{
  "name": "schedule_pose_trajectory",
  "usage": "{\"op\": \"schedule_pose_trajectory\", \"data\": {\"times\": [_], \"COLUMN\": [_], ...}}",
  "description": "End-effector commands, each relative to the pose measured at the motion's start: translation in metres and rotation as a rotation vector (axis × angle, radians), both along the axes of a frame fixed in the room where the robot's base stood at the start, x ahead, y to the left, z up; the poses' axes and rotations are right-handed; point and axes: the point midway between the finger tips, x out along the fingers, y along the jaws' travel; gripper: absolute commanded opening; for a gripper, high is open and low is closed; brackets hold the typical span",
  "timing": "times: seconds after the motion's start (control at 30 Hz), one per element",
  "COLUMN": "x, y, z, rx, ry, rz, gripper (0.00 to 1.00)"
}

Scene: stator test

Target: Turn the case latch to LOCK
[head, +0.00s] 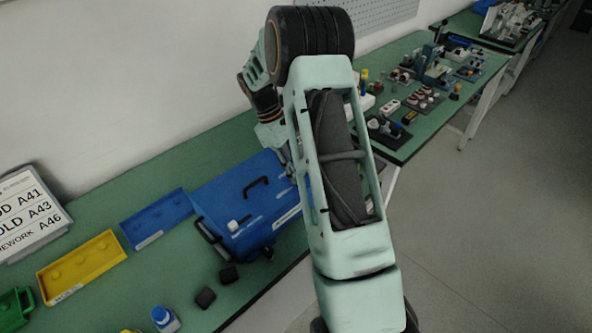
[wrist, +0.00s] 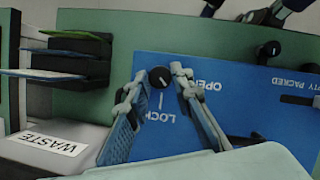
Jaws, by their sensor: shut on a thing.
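The blue case (head: 232,247) stands on the green bench in the head view. Its top fills the middle of the wrist view (wrist: 240,115). The latch is a small dark round knob (wrist: 160,77) on that top. Printed OPEN lies to its right and LOCK below it, both upside down in the picture. A pale line runs from the knob towards LOCK; I cannot tell whether it is printed or part of the latch. My gripper (wrist: 158,82) has its fingertips on either side of the knob, shut on it.
A bin labelled WASTE (wrist: 50,144) lies left in the wrist view. A blue tray (head: 157,218) and a yellow tray (head: 82,268) sit left of the case. Small black blocks (head: 205,297) lie in front.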

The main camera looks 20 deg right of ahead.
Motion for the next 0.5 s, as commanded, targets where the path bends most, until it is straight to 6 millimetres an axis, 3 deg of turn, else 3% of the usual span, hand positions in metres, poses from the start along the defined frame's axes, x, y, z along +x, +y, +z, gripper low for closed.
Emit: {"op": "schedule_pose_trajectory", "data": {"times": [0.5], "x": [0.0029], "y": [-0.0036], "z": [-0.0001], "rx": [0.001], "ry": [-0.003], "rz": [-0.477], "gripper": [0.0]}}
